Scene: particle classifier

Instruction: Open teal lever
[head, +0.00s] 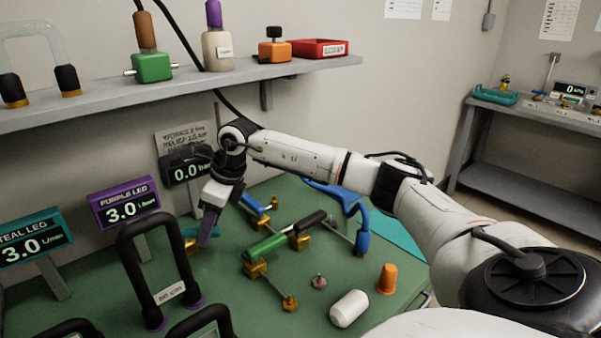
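My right arm reaches in from the right, and its gripper (207,228) points down over the green bench. A dull purple-grey piece shows at its tip; I cannot tell whether this is the fingers or something between them. A small teal part (190,232) with brass below it shows just left of the gripper and is partly hidden by it. It may be the teal lever; I cannot tell its position or whether the gripper touches it. A teal display (34,243) labelled TEAL LEG reads 3.0 L/min at the left. My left gripper is not in view.
A purple display (124,205) reads 3.0, and a pressure display (188,170) reads 0.0. A black-handled frame (150,245) stands left of the gripper. A shelf (170,92) hangs above.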

